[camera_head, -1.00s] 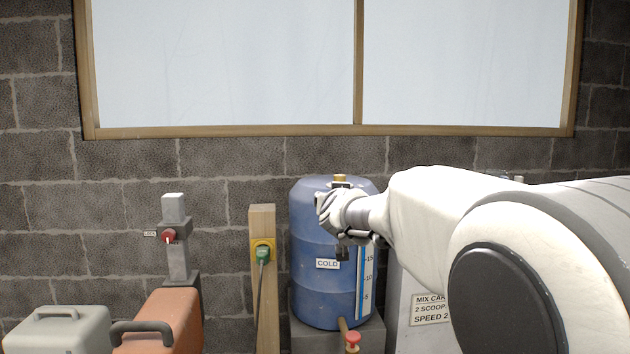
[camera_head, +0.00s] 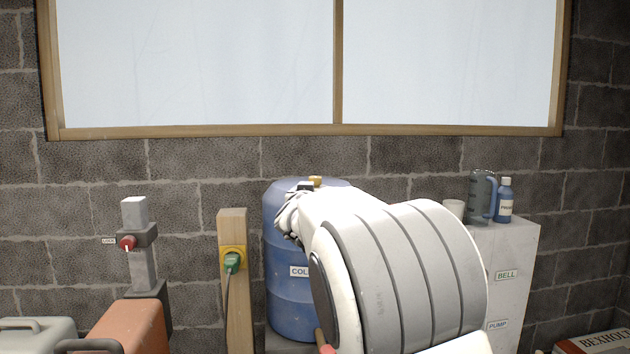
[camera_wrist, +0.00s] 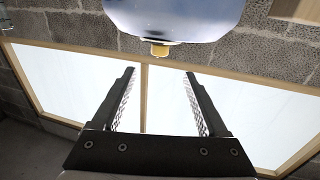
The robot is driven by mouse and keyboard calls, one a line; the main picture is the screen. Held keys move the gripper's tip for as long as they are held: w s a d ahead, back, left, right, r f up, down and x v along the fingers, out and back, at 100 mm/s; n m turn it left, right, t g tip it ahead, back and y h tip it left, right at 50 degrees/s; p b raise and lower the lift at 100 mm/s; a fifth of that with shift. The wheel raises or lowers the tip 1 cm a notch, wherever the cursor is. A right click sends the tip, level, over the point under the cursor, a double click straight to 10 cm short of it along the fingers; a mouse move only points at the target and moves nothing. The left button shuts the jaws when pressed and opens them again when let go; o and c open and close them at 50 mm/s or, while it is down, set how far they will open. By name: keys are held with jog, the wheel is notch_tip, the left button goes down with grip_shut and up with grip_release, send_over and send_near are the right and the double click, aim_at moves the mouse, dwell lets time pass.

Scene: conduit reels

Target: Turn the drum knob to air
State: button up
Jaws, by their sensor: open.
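A blue drum (camera_head: 290,270) with a COLD label stands against the block wall. A small brass knob (camera_head: 315,181) sits on its top. The knob also shows in the wrist view (camera_wrist: 160,50), at the drum's (camera_wrist: 175,18) edge, upside down. My gripper (camera_wrist: 160,74) is open and empty. In the wrist view the knob appears between and beyond the two fingertips, apart from both. In the head view my arm covers the drum's right side and most of the gripper. No air marking is readable on the knob.
A wooden post (camera_head: 233,290) with a green plug (camera_head: 232,262) stands left of the drum. A red knob (camera_head: 128,243) is on a grey stand further left. A white cabinet (camera_head: 515,260) at right holds a jug (camera_head: 480,197) and a blue bottle (camera_head: 504,203).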

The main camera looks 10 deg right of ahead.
aim_at(315, 180)
jog(key=p+x, duration=0.4)
jog(key=x, duration=0.8)
jog(key=shift+w+r+p, duration=0.1)
jog(key=shift+w+p, duration=0.1)
jog(key=shift+p, duration=0.1)
jog(key=shift+p+x, duration=0.65)
jog(key=shift+x, duration=0.5)
grip_shut()
